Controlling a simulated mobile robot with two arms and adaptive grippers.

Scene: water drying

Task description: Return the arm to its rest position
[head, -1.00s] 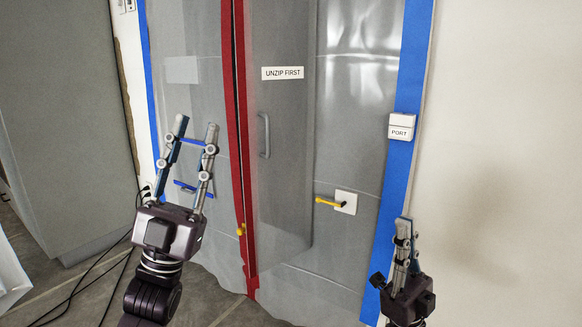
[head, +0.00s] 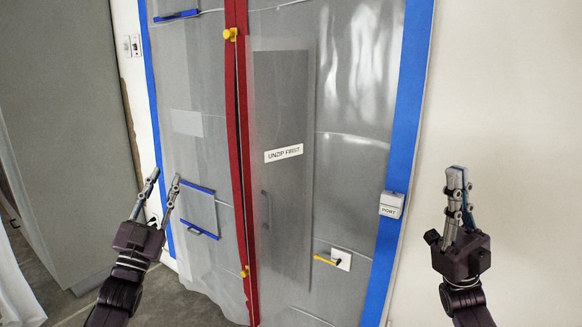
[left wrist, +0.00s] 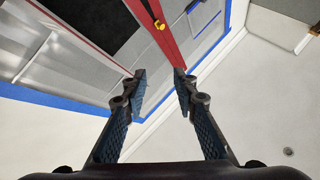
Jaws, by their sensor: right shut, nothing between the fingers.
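My left gripper (head: 162,182) is at the lower left of the head view, in front of the plastic sheet's left side. Its fingers are apart and hold nothing. In the left wrist view, the same open gripper (left wrist: 160,82) shows with empty space between its fingertips. My right gripper (head: 458,174) is at the lower right in front of the bare white wall. Its fingers are together and nothing is held. Neither gripper appears to touch anything.
A plastic sheet barrier (head: 345,100) with a red zipper strip (head: 242,150) and blue tape edges (head: 405,100) fills the middle. A label "UNZIP FIRST" (head: 284,153), a port box (head: 391,204) and a yellow lever (head: 326,260) are on it. A grey panel (head: 70,150) stands left.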

